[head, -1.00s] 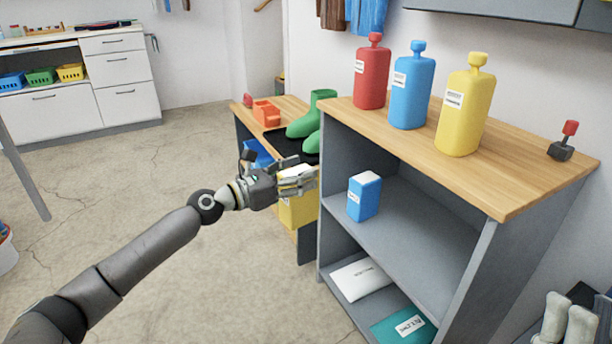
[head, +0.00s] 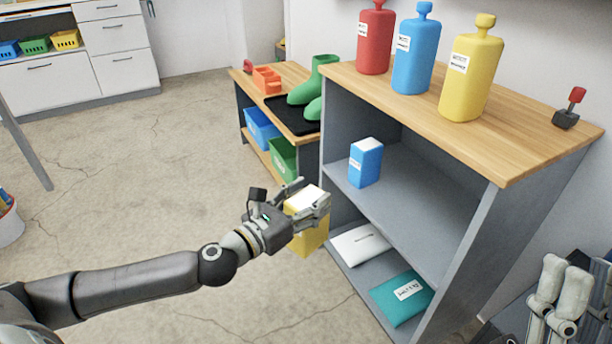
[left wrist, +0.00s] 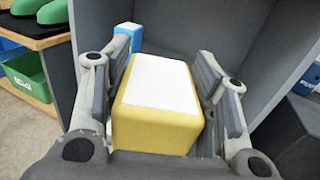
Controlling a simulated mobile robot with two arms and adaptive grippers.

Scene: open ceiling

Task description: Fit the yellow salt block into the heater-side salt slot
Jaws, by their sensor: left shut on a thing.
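The yellow salt block (head: 308,236) has a white top and shows between my fingers in the left wrist view (left wrist: 157,122). My left gripper (head: 307,202) is shut on it from both sides. It holds the block, roughly upright, in front of the left open side of the grey shelf unit (head: 345,115), apart from the shelves. A blue salt block (head: 365,167) with a white top stands on the middle shelf. I cannot make out the heater-side slot. What looks like my right gripper (head: 562,285) is at the bottom right; its opening is unclear.
Red, blue and yellow bottles (head: 470,75) and a red-knobbed lever (head: 569,110) stand on the unit's wooden top. White and teal packs (head: 402,296) lie on the lower shelf. A low bench (head: 300,120) with green boots stands behind.

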